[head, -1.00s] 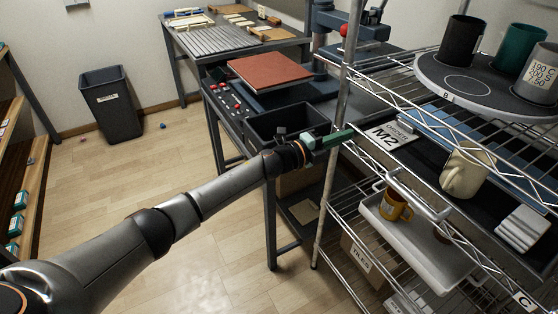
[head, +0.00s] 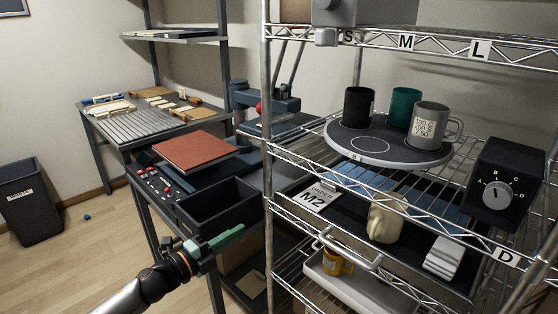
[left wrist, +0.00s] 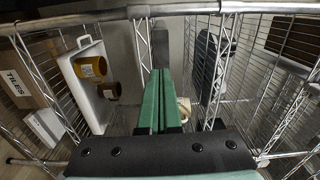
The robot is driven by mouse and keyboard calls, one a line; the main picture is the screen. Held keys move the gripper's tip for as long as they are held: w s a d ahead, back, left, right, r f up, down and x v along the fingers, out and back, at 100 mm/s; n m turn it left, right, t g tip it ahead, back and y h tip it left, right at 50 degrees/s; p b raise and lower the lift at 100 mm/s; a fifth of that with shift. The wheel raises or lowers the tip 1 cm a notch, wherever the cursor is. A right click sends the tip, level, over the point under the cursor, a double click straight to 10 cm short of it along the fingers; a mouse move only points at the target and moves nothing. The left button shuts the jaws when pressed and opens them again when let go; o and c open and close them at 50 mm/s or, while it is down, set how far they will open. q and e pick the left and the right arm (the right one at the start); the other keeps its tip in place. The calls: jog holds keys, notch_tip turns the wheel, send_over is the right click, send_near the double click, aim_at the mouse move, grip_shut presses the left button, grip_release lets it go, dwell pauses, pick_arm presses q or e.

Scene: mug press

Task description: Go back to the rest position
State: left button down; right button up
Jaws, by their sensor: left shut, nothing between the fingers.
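My left gripper (head: 222,241) has green fingers closed together with nothing between them. In the head view it is at the lower middle, just left of the wire shelf's front post (head: 268,190) and in front of the black bin (head: 222,210) on the workbench. In the left wrist view the closed fingers (left wrist: 160,105) point toward the shelf. My right gripper is in neither view.
The wire shelf carries a turntable (head: 345,152) with a black, a green and a grey mug (head: 428,128). Below are a cream mug (head: 386,222) and a white tray (head: 345,283) with a yellow mug (head: 334,263). Open floor (head: 70,262) lies left, near a trash bin (head: 28,205).

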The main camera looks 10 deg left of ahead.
pick_arm(q)
jog(key=s+d+f+n+g+y, duration=0.2)
jog(key=s+f+n+g+y, duration=0.15)
jog(key=s+f+n, duration=0.95)
jog(key=s+d+f+n+g+y, duration=0.2)
jog(key=s+f+n+y, duration=0.2)
jog(key=s+f+n, duration=0.95)
jog(key=s+a+r+m+p, duration=0.1)
jog(key=s+r+p, duration=0.1)
jog(key=r+p, duration=0.5)
jog(key=s+a+r+m+y+p, duration=0.1)
jog(key=s+a+r+m+p, duration=0.1)
jog(key=r+p, duration=0.5)
jog(key=shift+s+a+r+t, duration=0.35)
jog(key=shift+s+r, duration=0.1)
jog(key=shift+s, duration=0.1)
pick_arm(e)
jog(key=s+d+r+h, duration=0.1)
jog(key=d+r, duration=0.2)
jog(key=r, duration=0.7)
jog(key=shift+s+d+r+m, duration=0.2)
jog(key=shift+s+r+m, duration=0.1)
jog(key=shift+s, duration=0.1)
